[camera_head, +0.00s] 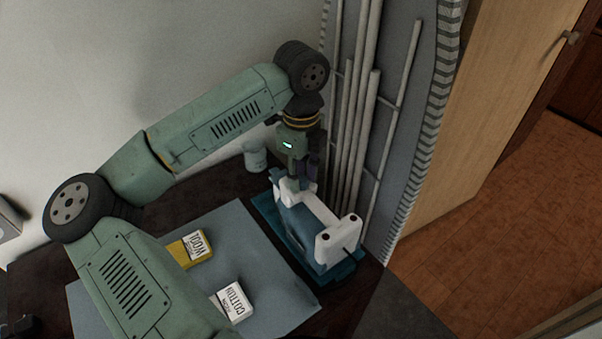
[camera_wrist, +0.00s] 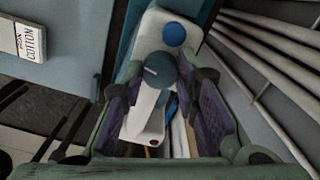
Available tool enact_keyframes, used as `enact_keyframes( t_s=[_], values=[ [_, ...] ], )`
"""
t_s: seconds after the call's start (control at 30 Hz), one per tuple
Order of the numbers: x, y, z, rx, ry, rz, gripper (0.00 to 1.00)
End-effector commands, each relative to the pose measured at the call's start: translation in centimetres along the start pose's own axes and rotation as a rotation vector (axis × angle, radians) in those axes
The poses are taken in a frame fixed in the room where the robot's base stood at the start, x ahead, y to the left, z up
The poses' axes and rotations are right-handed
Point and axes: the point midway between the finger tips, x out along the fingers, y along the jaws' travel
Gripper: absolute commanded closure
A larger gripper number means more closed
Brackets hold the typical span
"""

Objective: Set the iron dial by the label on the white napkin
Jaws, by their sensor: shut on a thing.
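The iron, with a blue body and white handle (camera_head: 322,214), stands on a teal base (camera_head: 343,273). In the wrist view, its round blue-grey dial (camera_wrist: 160,70) has a pale pointer line. My gripper (camera_head: 293,183) reaches down to the far end of the iron. In the wrist view my gripper (camera_wrist: 161,84) has its fingers on either side of the dial, shut on it. The white folded napkin (camera_head: 235,300) has a label reading COTTON; it also shows in the wrist view (camera_wrist: 30,42). Any markings around the dial cannot be read.
A yellow folded napkin (camera_head: 190,250) labelled WOOL lies on the grey-blue mat (camera_head: 245,232). A pale cup (camera_head: 255,157) stands behind the iron. An upright ironing board (camera_head: 412,110) with pale metal tubes is close on the right. A smaller blue disc (camera_wrist: 174,34) lies beyond the dial.

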Motion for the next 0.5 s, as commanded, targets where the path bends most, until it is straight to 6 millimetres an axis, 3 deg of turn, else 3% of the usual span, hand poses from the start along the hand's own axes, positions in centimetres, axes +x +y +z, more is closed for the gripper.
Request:
enact_keyframes(
  t_s=[0.27,0.5],
  values=[
    [0.33,-0.07,0.04,0.088,-0.003,-0.003,1.0],
    [0.54,-0.07,0.07,0.272,-0.004,-0.002,1.0]
  ],
)
